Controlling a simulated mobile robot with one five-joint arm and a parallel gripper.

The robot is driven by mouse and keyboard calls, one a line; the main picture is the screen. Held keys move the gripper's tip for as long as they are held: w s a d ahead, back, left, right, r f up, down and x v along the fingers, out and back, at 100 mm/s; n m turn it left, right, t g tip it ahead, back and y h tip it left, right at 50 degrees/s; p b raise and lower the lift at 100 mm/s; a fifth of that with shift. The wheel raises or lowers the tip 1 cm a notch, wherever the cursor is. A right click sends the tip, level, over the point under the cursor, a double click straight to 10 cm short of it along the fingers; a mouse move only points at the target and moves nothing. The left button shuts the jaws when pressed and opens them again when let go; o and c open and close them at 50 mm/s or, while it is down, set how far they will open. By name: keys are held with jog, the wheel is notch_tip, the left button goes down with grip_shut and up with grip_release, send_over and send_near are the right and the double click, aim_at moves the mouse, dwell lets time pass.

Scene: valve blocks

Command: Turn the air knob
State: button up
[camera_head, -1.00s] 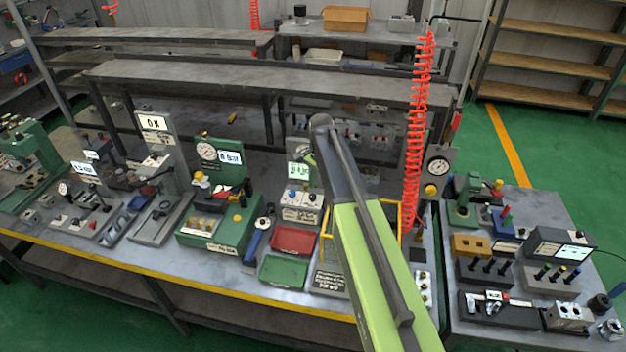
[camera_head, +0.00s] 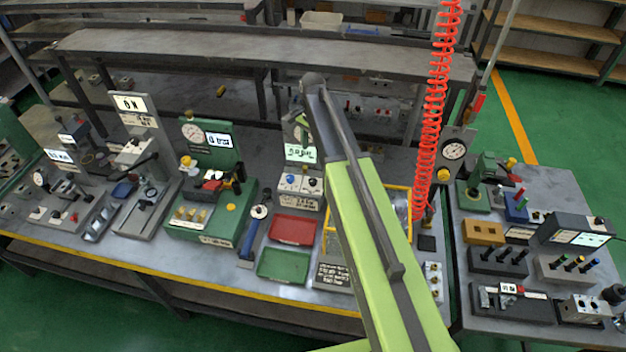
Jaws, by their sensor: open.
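A yellow knob (camera_head: 443,175) sits low on a grey upright panel, below a round white-faced gauge (camera_head: 454,149), right of centre; I take this for the air knob. A red coiled hose (camera_head: 432,110) hangs just left of the panel. My green and dark grey arm (camera_head: 375,230) rises from the bottom edge to the left of the knob, apart from it in the picture. My gripper does not show; I cannot tell where it is relative to the knob.
The bench holds a green gauge station (camera_head: 212,195), a red tray (camera_head: 293,229), a green tray (camera_head: 284,265) and a yellow-rimmed bin (camera_head: 338,216) partly behind my arm. A second table (camera_head: 560,190) with several blocks stands at the right. Green floor (camera_head: 565,125) is clear behind it.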

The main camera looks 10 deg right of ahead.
aim_at(313, 181)
notch_tip(313, 181, down, 16)
jog(key=b, duration=1.4)
jog(key=shift+s+r, duration=0.15)
jog(key=shift+r, duration=0.15)
